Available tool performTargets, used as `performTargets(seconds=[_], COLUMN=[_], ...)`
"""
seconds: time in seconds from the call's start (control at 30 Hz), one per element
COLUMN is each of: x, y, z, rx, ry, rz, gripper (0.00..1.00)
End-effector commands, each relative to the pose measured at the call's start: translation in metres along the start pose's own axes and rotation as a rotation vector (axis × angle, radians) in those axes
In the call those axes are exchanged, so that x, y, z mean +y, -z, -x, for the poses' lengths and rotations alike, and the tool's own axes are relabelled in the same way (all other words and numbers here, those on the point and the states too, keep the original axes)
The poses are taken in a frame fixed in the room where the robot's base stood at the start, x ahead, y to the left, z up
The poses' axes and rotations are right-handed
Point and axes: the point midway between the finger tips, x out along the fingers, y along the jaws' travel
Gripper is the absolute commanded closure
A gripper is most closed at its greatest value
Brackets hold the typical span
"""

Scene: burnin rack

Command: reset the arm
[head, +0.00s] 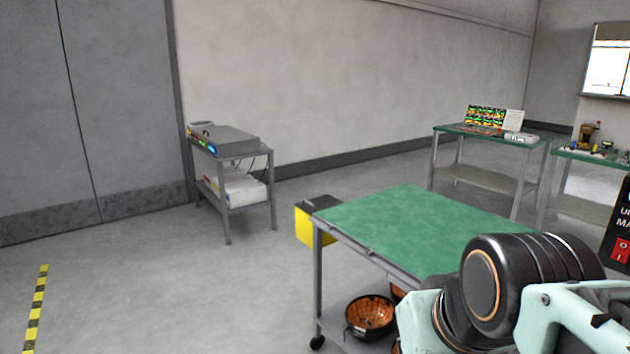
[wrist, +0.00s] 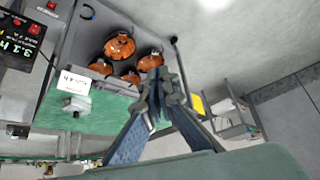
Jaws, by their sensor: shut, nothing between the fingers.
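My arm (head: 520,300) shows at the lower right of the head view, in front of the green-topped cart (head: 425,222). Its gripper end is out of that view. In the wrist view, which looks tilted and upside down, my gripper (wrist: 158,92) has its two fingers closed together with nothing between them. Behind the fingers, the cart's green top (wrist: 115,108) and its lower shelf with several orange-and-black bowls (wrist: 120,45) show. I cannot tell how far the fingertips are from the cart.
A yellow bin (head: 315,226) hangs on the cart's left side. A small grey cart (head: 232,180) with equipment stands by the wall. Green-topped benches (head: 480,132) stand at the back right. A black box with a red switch (head: 620,240) is at the right edge. The left floor is clear.

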Motion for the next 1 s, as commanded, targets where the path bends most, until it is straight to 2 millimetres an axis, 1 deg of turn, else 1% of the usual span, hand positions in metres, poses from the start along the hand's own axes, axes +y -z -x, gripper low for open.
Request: performTargets(seconds=[0.03, 0.07, 0.1, 0.27, 0.6, 0.7, 0.83, 1.0], x=[0.002, 0.003, 0.002, 0.002, 0.002, 0.003, 0.003, 0.003], y=[-0.033, -0.051, -0.028, -0.005, 0.044, 0.057, 0.068, 0.073], z=[-0.007, -0.009, 0.013, 0.045, 0.120, 0.139, 0.155, 0.163], rx=[-0.069, -0.110, -0.090, -0.088, -0.086, -0.085, -0.085, -0.085], ry=[-0.021, -0.032, -0.025, -0.022, -0.021, -0.021, -0.021, -0.021], rz=[-0.041, -0.064, -0.056, -0.051, -0.049, -0.049, -0.049, -0.049], gripper=[1.00, 1.00, 1.00, 1.00, 1.00, 1.00, 1.00, 1.00])
